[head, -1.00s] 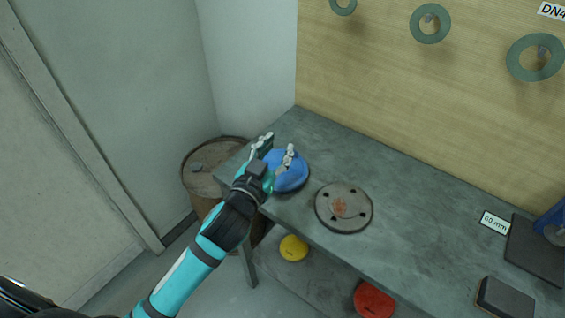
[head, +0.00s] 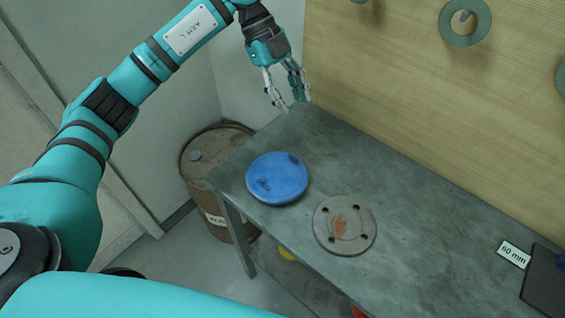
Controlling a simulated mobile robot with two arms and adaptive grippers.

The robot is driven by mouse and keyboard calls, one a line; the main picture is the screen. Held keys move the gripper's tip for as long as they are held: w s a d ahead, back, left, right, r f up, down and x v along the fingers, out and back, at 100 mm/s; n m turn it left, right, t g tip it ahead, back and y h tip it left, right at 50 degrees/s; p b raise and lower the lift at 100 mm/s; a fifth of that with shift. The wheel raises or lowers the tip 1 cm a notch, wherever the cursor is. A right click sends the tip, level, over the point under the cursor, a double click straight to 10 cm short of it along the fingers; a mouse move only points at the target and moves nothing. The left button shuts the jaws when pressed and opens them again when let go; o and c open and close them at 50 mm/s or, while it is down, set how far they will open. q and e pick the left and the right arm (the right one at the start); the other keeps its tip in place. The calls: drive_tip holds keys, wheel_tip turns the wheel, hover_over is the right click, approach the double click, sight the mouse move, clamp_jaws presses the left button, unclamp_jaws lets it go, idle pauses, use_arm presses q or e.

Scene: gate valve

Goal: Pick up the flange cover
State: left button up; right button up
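A round blue flange cover (head: 277,178) lies flat on the grey table near its left end, in the head view. Next to it, to the right, lies a round grey metal flange (head: 344,224) with bolt holes and a rusty centre. My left gripper (head: 291,97) hangs fingers down near the table's far left corner, above and behind the blue cover and apart from it. Its fingers are spread and hold nothing. My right gripper is not in the view.
The grey table (head: 420,240) is clear between the flange and the 60 mm label (head: 514,255). A rusty drum (head: 220,160) stands at the table's left end. A wooden wall panel (head: 400,80) with hanging green rings (head: 465,38) rises behind the table.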

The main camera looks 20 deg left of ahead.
use_arm(q)
drive_tip(key=a+n+y, duration=0.1)
drive_tip(key=a+y, duration=0.1)
drive_tip(key=a, duration=0.2)
drive_tip(key=p, duration=0.3)
hover_over(294, 155)
drive_tip(key=a, duration=0.2)
drive_tip(key=f, duration=0.9)
drive_tip(key=shift+w+a+f, duration=0.1)
drive_tip(key=shift+w+f, duration=0.05)
drive_tip(key=shift+w, duration=0.05)
drive_tip(key=shift+s+d+f, duration=0.1)
drive_tip(key=shift+d+f, duration=0.1)
drive_tip(key=shift+f, duration=0.3)
drive_tip(key=shift+d+f+p, duration=0.1)
drive_tip(key=shift+f+p, duration=0.2)
drive_tip(key=shift+p, duration=0.2)
drive_tip(key=x, duration=0.1)
drive_tip(key=p+x, duration=0.1)
drive_tip(key=x, duration=0.1)
drive_tip(key=shift+w+f+p, duration=0.25)
drive_tip(key=shift+f+p, duration=0.05)
drive_tip(key=shift+f, duration=0.05)
drive_tip(key=shift+d+f, duration=0.15)
drive_tip(key=shift+f, duration=0.3)
clamp_jaws()
